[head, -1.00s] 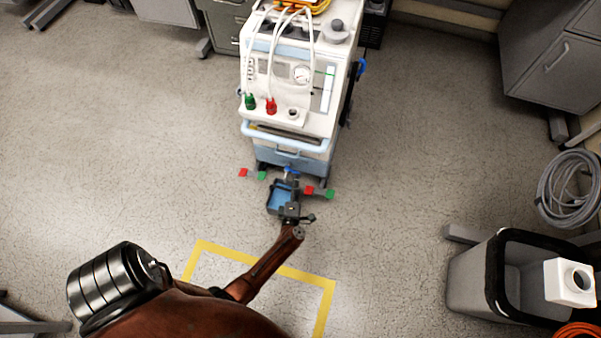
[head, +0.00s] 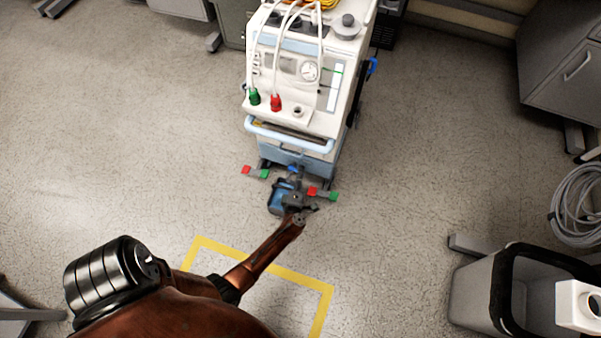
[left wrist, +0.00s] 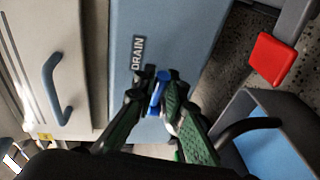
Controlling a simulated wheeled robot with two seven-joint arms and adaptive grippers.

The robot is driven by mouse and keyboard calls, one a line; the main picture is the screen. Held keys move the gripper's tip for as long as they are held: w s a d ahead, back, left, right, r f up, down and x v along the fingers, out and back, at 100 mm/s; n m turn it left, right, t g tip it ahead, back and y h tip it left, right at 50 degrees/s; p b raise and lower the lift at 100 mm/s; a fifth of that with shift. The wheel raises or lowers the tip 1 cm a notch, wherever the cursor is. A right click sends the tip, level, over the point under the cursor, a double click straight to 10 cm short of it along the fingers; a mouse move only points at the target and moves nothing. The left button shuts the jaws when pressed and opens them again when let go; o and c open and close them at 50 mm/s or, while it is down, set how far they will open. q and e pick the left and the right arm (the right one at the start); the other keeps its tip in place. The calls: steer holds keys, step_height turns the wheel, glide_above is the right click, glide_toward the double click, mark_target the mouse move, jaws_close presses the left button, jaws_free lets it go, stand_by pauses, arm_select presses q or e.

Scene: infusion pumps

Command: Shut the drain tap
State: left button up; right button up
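The drain tap has a blue handle (left wrist: 158,92), below the DRAIN label (left wrist: 138,53) on the cart's light blue lower panel in the left wrist view. In the head view the tap (head: 293,169) shows as a small blue spot at the cart's foot. My left gripper (left wrist: 157,84) has its two green-padded fingers on either side of the handle, with the tips close in against it. It looks shut on the handle. In the head view my left gripper (head: 295,184) reaches the cart's front from below. My right gripper is not in view.
A small container with blue inside (head: 278,197) sits just below the tap, beside my gripper. Red and green pedals (head: 255,172) flank it. The white cart (head: 290,118) stands behind. A grey bin (head: 475,300) is at right. Open floor lies left.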

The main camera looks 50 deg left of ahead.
arm_select(q)
jaws_close()
steer(key=shift+w+n+g+y, duration=0.3)
steer(key=shift+n+y, duration=0.1)
steer(key=shift+w+a+n+g+y, duration=0.2)
steer(key=shift+n+g+y, duration=0.6)
steer(key=shift+n+g, duration=0.15)
steer(key=o, duration=0.5)
jaws_free()
